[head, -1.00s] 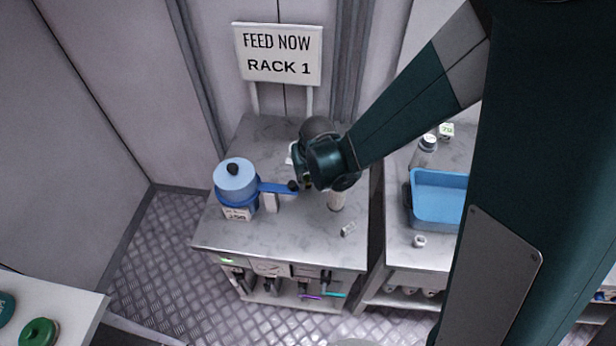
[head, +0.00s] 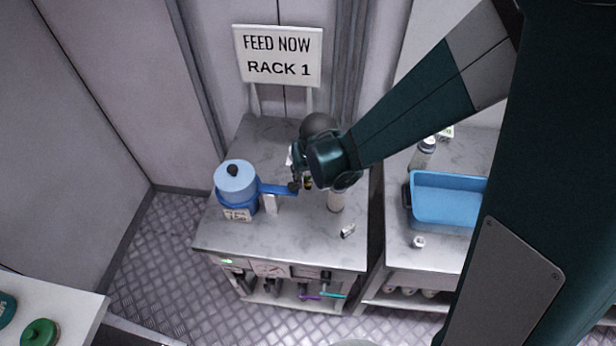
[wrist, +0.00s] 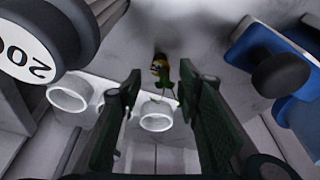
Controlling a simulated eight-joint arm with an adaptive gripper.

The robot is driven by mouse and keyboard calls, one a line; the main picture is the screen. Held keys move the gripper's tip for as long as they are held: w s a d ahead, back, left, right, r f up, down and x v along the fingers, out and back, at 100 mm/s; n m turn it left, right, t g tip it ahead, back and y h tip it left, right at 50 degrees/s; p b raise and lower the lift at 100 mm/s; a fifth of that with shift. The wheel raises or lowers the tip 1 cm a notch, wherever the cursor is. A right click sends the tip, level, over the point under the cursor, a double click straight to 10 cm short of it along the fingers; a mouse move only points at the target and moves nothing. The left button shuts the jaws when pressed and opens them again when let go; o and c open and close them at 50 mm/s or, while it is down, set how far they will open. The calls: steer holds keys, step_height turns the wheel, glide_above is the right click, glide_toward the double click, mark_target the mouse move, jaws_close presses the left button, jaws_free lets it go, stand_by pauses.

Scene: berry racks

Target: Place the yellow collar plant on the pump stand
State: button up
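A white ring holder (wrist: 156,119) sits below the plant in the wrist view. I cannot tell for certain which part is the pump stand.
A blue lidded pot (head: 236,183) with its arm points toward my gripper. A blue tray (head: 446,211) is on the counter beyond. The counter's front (head: 270,240) is clear.

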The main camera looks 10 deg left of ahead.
steer(key=p+v, duration=0.1)
steer(key=v, duration=0.9)
steer(key=shift+p, duration=0.3)
steer(key=shift+d+r, duration=0.1)
stand_by(0.7)
steer(key=shift+m+t, duration=0.5)
steer(key=shift+m, duration=0.1)
steer(key=d+r, duration=0.2)
steer(key=d, duration=0.1)
steer(key=s+d+r, duration=0.1)
steer(key=d+r, duration=0.1)
steer(key=d, duration=0.1)
steer(key=d+r, duration=0.3)
steer(key=shift+s+r, duration=0.15)
steer(key=shift+s, duration=0.15)
steer(key=s+d+r+m+t, duration=0.1)
steer(key=s+d+r, duration=0.2)
steer(key=d, duration=0.3)
steer(key=s+d+r+m+t+h, duration=0.1)
steer(key=s+d+r, duration=0.2)
steer(key=s+d, duration=0.3)
steer(key=s+d+r+m+t, duration=0.1)
steer(key=s+d+r, duration=0.3)
steer(key=d, duration=0.4)
steer(key=shift+s+d, duration=0.2)
